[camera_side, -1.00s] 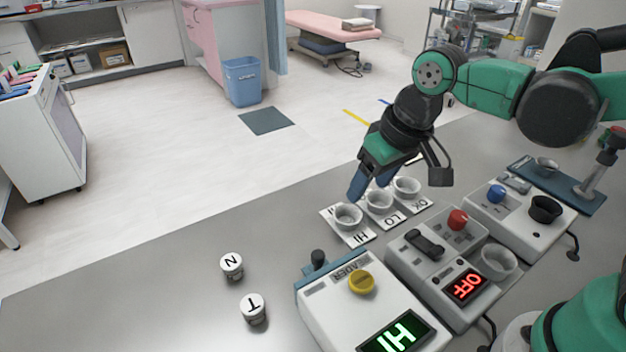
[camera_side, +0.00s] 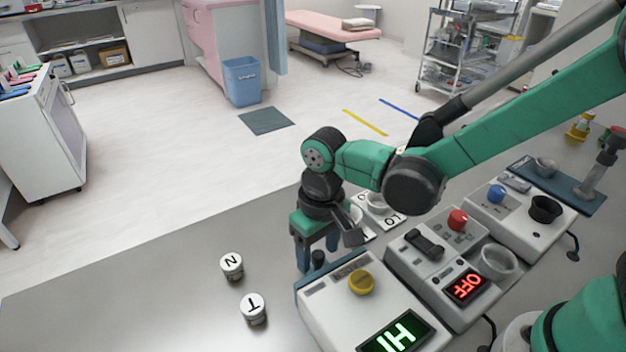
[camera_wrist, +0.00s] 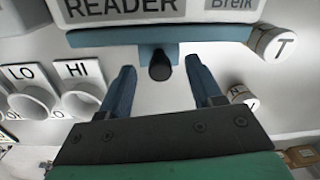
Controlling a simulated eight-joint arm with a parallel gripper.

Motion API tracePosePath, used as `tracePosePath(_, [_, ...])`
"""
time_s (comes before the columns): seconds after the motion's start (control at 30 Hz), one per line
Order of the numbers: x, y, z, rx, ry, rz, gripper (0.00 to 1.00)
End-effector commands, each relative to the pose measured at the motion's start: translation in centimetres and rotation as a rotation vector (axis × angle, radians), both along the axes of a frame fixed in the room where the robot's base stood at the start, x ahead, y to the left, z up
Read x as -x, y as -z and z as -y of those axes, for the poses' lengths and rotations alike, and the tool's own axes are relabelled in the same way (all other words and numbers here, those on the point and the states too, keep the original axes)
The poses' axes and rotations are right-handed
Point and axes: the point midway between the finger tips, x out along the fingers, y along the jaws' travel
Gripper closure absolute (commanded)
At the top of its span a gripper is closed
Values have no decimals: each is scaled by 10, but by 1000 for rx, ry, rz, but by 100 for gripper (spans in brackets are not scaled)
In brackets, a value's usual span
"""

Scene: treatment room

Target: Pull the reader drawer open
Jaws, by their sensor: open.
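The reader (camera_side: 362,308) is a white box with a yellow knob (camera_side: 361,282) and a green display reading HI (camera_side: 397,336). Its blue drawer front (camera_wrist: 110,37) runs along the box edge in the wrist view and looks closed. A dark drawer knob (camera_wrist: 160,66) sticks out from its middle. My gripper (camera_wrist: 160,82) is open, with one blue finger on each side of the knob and a gap to both. In the side view my gripper (camera_side: 318,262) points down beside the drawer knob (camera_side: 318,259).
Two white pots marked N (camera_side: 231,265) and T (camera_side: 253,307) stand left of the reader. Cups on the HI and LO cards (camera_side: 378,203) are behind my gripper. A box with a red OFF display (camera_side: 466,286) stands right of the reader. The table's left part is clear.

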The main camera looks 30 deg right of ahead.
Motion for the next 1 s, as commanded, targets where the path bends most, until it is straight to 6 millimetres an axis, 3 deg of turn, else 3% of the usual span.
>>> tracePosePath(0.27, [0,2,0,0,0,1,41])
tracePosePath(0.47, [0,2,0,0,0,1,98])
tracePosePath(1.0, [0,1,0,0,0,1,100])
